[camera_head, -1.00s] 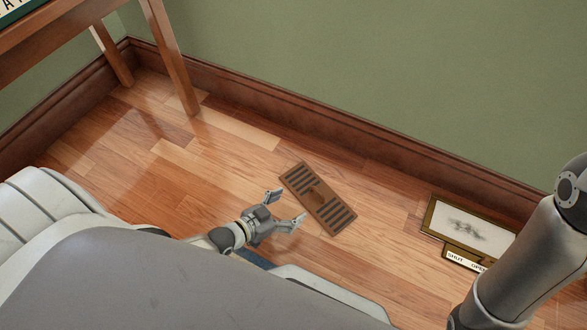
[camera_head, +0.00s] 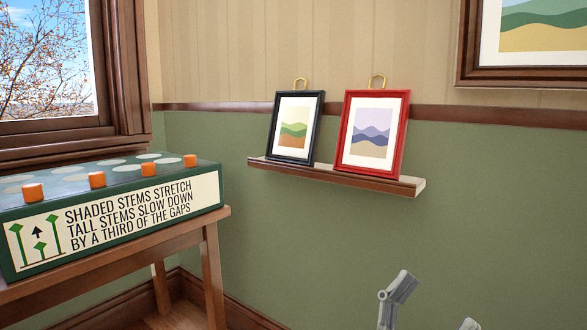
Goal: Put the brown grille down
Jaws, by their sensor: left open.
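The brown grille is out of view now. My left gripper (camera_head: 436,299) shows at the bottom edge, right of centre, in front of the green wall. Its two grey fingers are spread apart, with nothing seen between them. The rest of this gripper is cut off by the frame. My right gripper is out of view.
A narrow wall shelf (camera_head: 345,179) holds a black-framed picture (camera_head: 295,128) and a red-framed picture (camera_head: 373,135). A wooden table (camera_head: 213,243) at left carries a green box (camera_head: 110,212) with orange knobs and lettering. A window (camera_head: 50,60) is above it.

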